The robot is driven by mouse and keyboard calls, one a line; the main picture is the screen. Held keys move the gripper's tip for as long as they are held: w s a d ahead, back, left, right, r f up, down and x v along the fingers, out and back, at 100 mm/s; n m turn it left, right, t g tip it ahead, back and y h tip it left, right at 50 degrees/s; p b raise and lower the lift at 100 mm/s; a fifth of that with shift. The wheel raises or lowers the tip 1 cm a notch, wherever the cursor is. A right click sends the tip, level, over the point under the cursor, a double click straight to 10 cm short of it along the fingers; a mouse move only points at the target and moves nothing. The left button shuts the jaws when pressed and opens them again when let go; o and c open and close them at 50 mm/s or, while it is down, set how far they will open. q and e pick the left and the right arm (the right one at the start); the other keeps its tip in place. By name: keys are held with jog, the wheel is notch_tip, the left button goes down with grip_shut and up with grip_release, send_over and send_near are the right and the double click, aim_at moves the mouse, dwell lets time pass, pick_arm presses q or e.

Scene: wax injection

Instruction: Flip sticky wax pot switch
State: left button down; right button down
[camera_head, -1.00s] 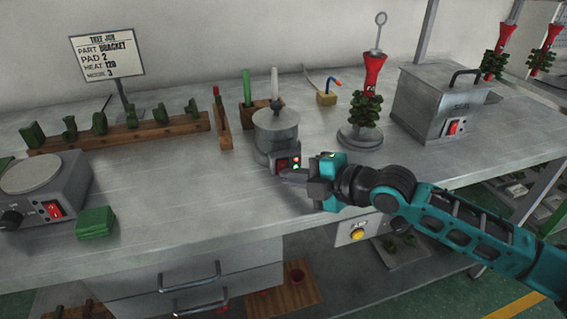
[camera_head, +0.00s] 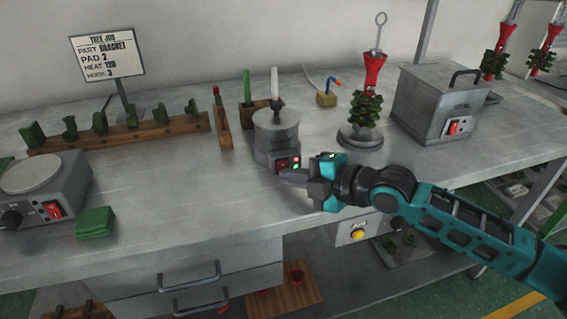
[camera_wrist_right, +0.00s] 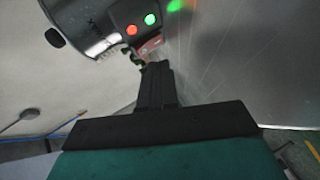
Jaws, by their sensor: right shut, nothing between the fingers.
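The wax pot (camera_head: 276,138) is a grey lidded cylinder at the middle of the bench. Its control box carries a dark red switch (camera_head: 282,164), with a red and a green light beside it. In the right wrist view the pot's switch (camera_wrist_right: 150,45) shows just beyond the fingertips, below the lit red and green lights (camera_wrist_right: 140,25). My right gripper (camera_head: 284,173) is shut and empty, its tips at the lower part of the switch; it also shows in the wrist view (camera_wrist_right: 155,68). I cannot tell whether the tips touch the switch. My left gripper is out of view.
A grey box with a red switch (camera_head: 440,105) stands at the right, and a red-and-green wax tree (camera_head: 368,105) stands between it and the pot. A heater plate (camera_head: 35,175) and green block (camera_head: 95,222) lie left. Bare bench (camera_head: 180,190) lies left of the pot.

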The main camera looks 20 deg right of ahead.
aim_at(302, 208)
jog(key=shift+w, duration=0.4)
jog(key=shift+w+r, duration=0.1)
jog(key=shift+w, duration=0.2)
dwell(0.6)
jog(key=shift+s, duration=0.15)
jog(key=shift+s, duration=0.6)
jog(key=shift+p, duration=0.35)
jog(key=shift+s+f+p, duration=0.2)
jog(key=shift+s+p, duration=0.7)
jog(key=shift+s, duration=0.7)
jog(key=shift+s+f+p, duration=0.15)
jog(key=shift+s+p, duration=0.25)
jog(key=shift+s, duration=0.45)
